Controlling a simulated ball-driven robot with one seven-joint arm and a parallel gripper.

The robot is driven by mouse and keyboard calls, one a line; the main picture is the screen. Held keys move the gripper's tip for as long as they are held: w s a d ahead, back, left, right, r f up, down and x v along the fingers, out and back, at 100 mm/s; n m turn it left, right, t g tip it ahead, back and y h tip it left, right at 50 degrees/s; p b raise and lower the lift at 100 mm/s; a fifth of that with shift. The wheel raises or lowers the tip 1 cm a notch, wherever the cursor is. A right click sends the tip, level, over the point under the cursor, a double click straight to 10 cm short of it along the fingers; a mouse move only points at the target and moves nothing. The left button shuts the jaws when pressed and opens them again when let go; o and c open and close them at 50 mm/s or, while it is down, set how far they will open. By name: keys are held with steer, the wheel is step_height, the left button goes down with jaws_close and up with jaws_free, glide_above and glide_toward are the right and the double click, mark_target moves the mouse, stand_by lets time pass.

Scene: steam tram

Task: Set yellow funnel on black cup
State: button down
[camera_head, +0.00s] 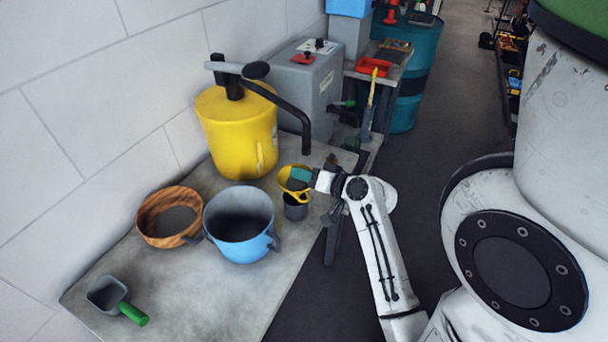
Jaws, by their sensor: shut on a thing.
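The yellow funnel (292,184) is at the right edge of the worktop, below the yellow canister's hose end. My gripper (302,177) reaches in from the right and is shut on the funnel's rim; its teal fingers cover part of it. The black cup (294,209), dark grey in this light, stands on the worktop directly under the funnel in the picture. The funnel hides the cup's mouth and its own spout, so I cannot tell whether the funnel touches the cup.
On the grey worktop (180,285) stand a yellow canister (232,135), a blue pot (238,250), a wooden bowl (160,207) and a scoop with a green handle (110,295). A grey box (310,85) stands behind.

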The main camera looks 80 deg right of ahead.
steer(key=shift+f+b, duration=1.35)
steer(key=shift+f, duration=0.45)
steer(key=shift+f, duration=0.1)
